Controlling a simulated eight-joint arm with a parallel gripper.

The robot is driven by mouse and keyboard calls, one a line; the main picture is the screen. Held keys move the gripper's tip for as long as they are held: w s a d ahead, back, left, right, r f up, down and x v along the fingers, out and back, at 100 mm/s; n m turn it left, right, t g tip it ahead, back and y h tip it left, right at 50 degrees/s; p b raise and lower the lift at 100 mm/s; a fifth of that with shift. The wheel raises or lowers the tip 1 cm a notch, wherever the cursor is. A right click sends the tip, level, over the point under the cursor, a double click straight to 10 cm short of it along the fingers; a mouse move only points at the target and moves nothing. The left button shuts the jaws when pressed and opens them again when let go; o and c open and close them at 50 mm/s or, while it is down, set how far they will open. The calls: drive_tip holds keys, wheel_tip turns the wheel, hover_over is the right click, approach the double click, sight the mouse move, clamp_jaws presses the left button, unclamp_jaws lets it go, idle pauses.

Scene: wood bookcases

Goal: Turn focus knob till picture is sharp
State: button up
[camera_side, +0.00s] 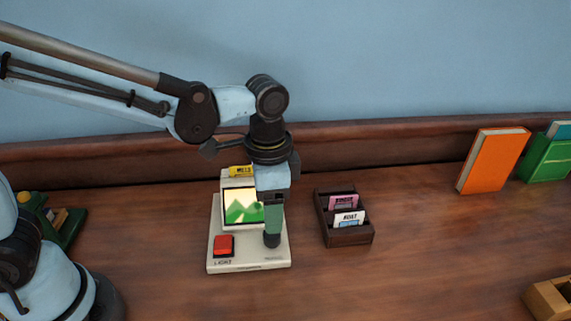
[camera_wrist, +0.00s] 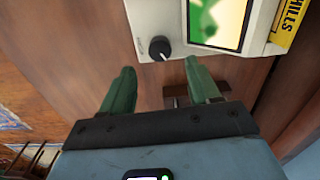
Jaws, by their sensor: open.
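The cream viewer (camera_side: 214,228) stands on the wooden top with a lit screen (camera_side: 240,206) showing green hills on pale yellow. In the wrist view the screen (camera_wrist: 215,22) is cut off by the frame and its shapes look soft-edged. The black focus knob (camera_wrist: 160,48) has a white pointer mark and sits beside the screen; it also shows low on the viewer's right in the side view (camera_side: 271,240). My gripper (camera_wrist: 160,76) is open, its green fingers apart and empty, with the knob ahead of the gap. In the side view my gripper (camera_side: 273,228) is just above the knob.
A red light button (camera_side: 223,246) is at the viewer's front left. A yellow "HILLS" card (camera_side: 240,171) stands at its top. A dark card holder (camera_side: 350,238) with two cards is close on the right. An orange book (camera_side: 492,160) stands farther right, with clear wood between.

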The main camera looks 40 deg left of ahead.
wheel_tip(320, 180, up, 6)
idle(0.4)
drive_tip(key=s+a+f+n+t, duration=0.1)
drive_tip(key=s+a+n+t, duration=0.1)
drive_tip(key=a, duration=0.5)
drive_tip(key=s+a+f+n+t, duration=0.1)
drive_tip(key=a+n+t, duration=0.4)
drive_tip(key=a+n, duration=0.1)
drive_tip(key=shift+s+a, duration=0.4)
drive_tip(key=shift+a, duration=0.5)
drive_tip(key=shift+d, duration=0.1)
drive_tip(key=r+n+g, duration=0.2)
drive_tip(key=n+g, duration=0.4)
drive_tip(key=g, duration=0.1)
hover_over(272, 238)
drive_tip(key=shift+w+a+f, duration=0.15)
drive_tip(key=shift+f, duration=1.85)
drive_tip(key=shift+w+a+f, duration=0.1)
drive_tip(key=shift+w+f, duration=0.05)
drive_tip(key=shift+f, duration=1.9)
drive_tip(key=shift+w+a+f, duration=0.15)
drive_tip(key=shift+f, duration=1.85)
